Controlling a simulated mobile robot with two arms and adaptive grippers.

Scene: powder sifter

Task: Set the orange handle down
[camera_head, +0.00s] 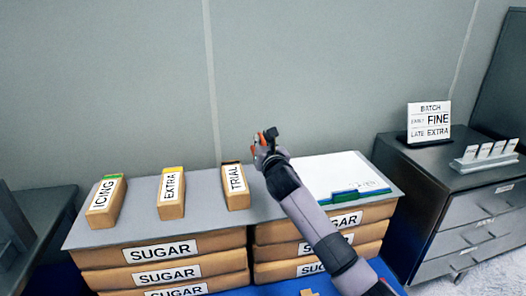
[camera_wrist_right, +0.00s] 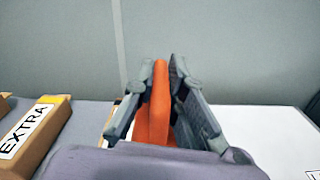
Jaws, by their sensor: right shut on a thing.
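My right gripper (camera_head: 265,139) is raised above the back of the grey tabletop, to the right of the TRIAL box. It is shut on the orange handle (camera_wrist_right: 156,105), which stands upright between its two grey fingers in the right wrist view. In the head view only a small bit of orange shows at the fingertips, and the gripper hides the rest. I cannot see the lower end of the handle or whether it touches anything. My left gripper is not in view.
Boxes marked ICING (camera_head: 104,206), EXTRA (camera_head: 171,198) and TRIAL (camera_head: 236,190) stand on the grey tabletop (camera_head: 140,228). A white board (camera_head: 330,175) lies right of my gripper. Stacked SUGAR packs (camera_head: 205,262) are below. A dark cabinet (camera_head: 430,180) with a sign (camera_head: 429,122) stands at right.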

